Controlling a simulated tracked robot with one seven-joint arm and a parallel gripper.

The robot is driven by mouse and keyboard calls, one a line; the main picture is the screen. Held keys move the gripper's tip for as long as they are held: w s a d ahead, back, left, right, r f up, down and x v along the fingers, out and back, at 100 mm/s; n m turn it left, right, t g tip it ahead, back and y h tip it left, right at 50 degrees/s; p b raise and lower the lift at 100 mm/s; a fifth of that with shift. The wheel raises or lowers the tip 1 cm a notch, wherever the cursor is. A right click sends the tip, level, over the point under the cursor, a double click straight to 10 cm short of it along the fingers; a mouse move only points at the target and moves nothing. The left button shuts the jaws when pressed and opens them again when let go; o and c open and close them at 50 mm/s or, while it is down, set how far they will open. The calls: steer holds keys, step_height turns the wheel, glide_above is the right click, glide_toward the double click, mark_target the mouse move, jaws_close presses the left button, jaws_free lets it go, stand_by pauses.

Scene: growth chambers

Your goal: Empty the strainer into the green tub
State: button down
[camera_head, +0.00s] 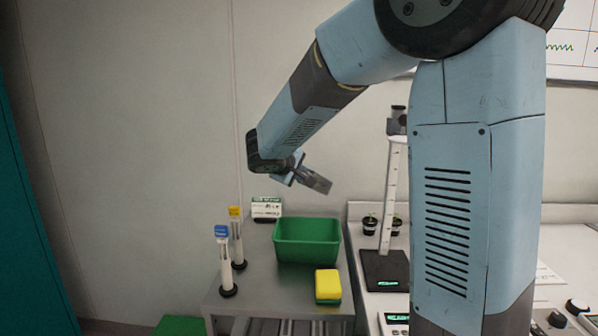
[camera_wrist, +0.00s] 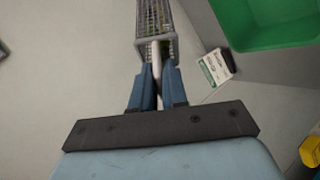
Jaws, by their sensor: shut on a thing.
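The green tub (camera_head: 307,242) stands on a grey metal side table, and its rim shows at the upper right of the wrist view (camera_wrist: 268,46). My gripper (camera_wrist: 156,72) is shut on the handle of the strainer (camera_wrist: 154,20), a grey mesh basket that runs out of the top of the wrist view. Bits of green and yellow show through its mesh. In the head view the strainer (camera_head: 319,183) is small and hangs tilted in the air above the tub, apart from it.
A yellow-and-green sponge (camera_head: 328,285) lies in front of the tub. Two upright tubes with blue (camera_head: 222,232) and yellow (camera_head: 235,212) caps stand left of it. A small white-and-green box (camera_head: 266,207) is behind. A stand with a scale (camera_head: 392,200) is at the right.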

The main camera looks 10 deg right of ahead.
step_height(320, 180, down, 6)
steer(key=n+t+h, duration=0.6)
steer(key=t+h, duration=0.1)
steer(key=t, duration=0.3)
steer(key=shift+n+t, duration=0.3)
stand_by(1.7)
